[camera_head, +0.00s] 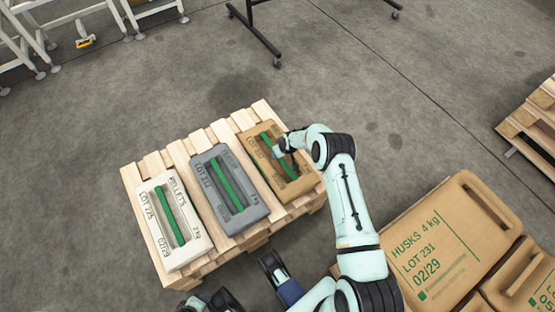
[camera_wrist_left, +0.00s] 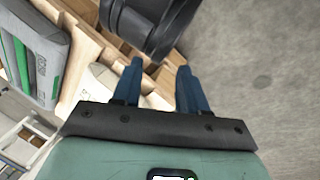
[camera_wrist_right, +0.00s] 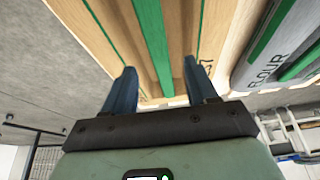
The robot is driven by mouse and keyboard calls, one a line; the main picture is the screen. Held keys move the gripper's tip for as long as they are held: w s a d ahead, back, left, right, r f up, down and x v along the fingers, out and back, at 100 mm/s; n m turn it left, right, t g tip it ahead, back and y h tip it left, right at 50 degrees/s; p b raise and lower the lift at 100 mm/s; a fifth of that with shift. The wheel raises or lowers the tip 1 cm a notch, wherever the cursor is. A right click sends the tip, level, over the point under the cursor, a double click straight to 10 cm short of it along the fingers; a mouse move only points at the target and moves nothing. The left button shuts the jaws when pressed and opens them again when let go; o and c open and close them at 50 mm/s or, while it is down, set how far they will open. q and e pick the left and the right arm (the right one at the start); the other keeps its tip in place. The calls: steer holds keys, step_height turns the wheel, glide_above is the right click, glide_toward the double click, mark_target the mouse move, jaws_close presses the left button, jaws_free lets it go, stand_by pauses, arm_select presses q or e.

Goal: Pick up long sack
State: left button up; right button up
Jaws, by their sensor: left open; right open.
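A tan sack (camera_head: 290,185) with green strips lies on the far right of the wooden pallet, and my right gripper (camera_head: 281,147) is over its far part. In the right wrist view, the tan sack (camera_wrist_right: 178,45) fills the space ahead of my open right gripper (camera_wrist_right: 161,70); a green strip lies near the fingers, and contact cannot be told. A grey sack (camera_head: 246,210) lies in the middle and a white PELLETS sack (camera_head: 161,210) at the left. My left gripper (camera_wrist_left: 160,68) is open and empty near the pallet, with the grey sack (camera_wrist_left: 45,35) at left.
The wooden pallet (camera_head: 152,160) carries the three sacks. Large tan HUSKS sacks (camera_head: 440,240) lie at lower right. Another pallet (camera_head: 535,120) stands at the right edge. White frames (camera_head: 75,17) and a black stand (camera_head: 265,42) are at the back. The floor behind the pallet is clear.

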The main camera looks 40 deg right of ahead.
steer(key=b+x, duration=0.1)
steer(key=x, duration=0.3)
steer(key=shift+s+f+b, duration=0.15)
steer(key=shift+f+b, duration=0.15)
arm_select(q)
steer(key=w+f, duration=0.1)
steer(key=w+a+f, duration=0.1)
steer(key=shift+w+a+t, duration=0.2)
steer(key=shift+w+t, duration=0.15)
steer(key=shift+t, duration=0.05)
arm_select(e)
jaws_close()
stand_by(0.4)
steer(key=shift+w+d+r, duration=0.15)
steer(key=shift+w+r, duration=0.1)
steer(key=shift+r, duration=0.05)
